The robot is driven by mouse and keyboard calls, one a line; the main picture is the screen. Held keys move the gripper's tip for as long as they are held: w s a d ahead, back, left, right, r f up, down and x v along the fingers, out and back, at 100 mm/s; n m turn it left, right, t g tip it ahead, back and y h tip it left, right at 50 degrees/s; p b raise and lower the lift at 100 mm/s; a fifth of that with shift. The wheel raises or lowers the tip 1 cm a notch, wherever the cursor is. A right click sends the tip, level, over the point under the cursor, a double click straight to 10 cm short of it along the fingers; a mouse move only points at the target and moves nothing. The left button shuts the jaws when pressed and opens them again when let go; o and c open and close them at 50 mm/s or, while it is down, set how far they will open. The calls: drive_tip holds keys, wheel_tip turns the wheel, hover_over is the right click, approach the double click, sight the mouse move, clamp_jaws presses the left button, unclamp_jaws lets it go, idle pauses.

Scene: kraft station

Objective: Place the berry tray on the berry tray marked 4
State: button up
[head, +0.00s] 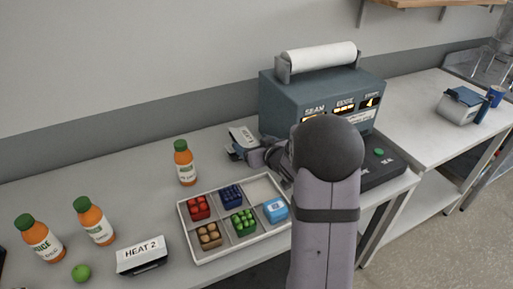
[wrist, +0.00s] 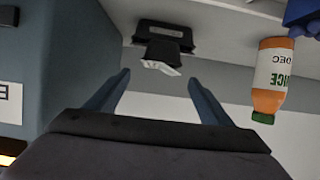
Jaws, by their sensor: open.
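A white divided tray (head: 188,228) on the counter holds small berry trays: red (head: 199,208), dark blue (head: 230,196), green (head: 243,222) and brown (head: 209,235). A light blue box with a pale label (head: 275,209) sits in its right part. I cannot read a 4 on any of them. My gripper (head: 239,152) is behind the divided tray, beside the grey machine. In the wrist view my gripper (wrist: 160,78) is open with nothing between its fingers. A black holder with a white label (wrist: 164,42) lies ahead of the fingers; it also shows in the head view (head: 243,138).
The grey machine (head: 283,102) with a paper roll stands right of my gripper. Juice bottles (head: 185,163) stand to the left; one shows upside down in the wrist view (wrist: 270,80). The divided tray's back-right compartment is empty.

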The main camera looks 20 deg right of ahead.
drive_tip(key=shift+v, duration=1.35)
drive_tip(key=s+a+f+g+p, duration=0.1)
drive_tip(key=s+a+g, duration=0.2)
drive_tip(key=s+a, duration=0.2)
drive_tip(key=s+a+g+p, duration=0.1)
drive_tip(key=s+a+g, duration=0.3)
drive_tip(key=s, duration=0.5)
drive_tip(key=s+a+f+m+g+p, duration=0.1)
drive_tip(key=s+a+g, duration=0.2)
drive_tip(key=s+a, duration=0.4)
drive_tip(key=shift+a+f+g, duration=0.15)
drive_tip(key=shift+f+g, duration=0.15)
drive_tip(key=shift+f, duration=0.05)
drive_tip(key=s, duration=0.1)
drive_tip(key=s+a, duration=0.1)
drive_tip(key=s+g, duration=0.1)
drive_tip(key=shift+s+a+f+y, duration=0.15)
drive_tip(key=shift+a+f+y, duration=0.1)
drive_tip(key=shift+f+y, duration=0.15)
drive_tip(key=s+f, duration=0.1)
drive_tip(key=s, duration=0.1)
drive_tip(key=s+d+f+g, duration=0.1)
drive_tip(key=s, duration=0.1)
drive_tip(key=s+f+n+g, duration=0.1)
drive_tip(key=s+f, duration=0.1)
drive_tip(key=shift+s+d+h+b, duration=0.3)
drive_tip(key=shift+s+d+h, duration=0.05)
drive_tip(key=shift+d+h, duration=0.05)
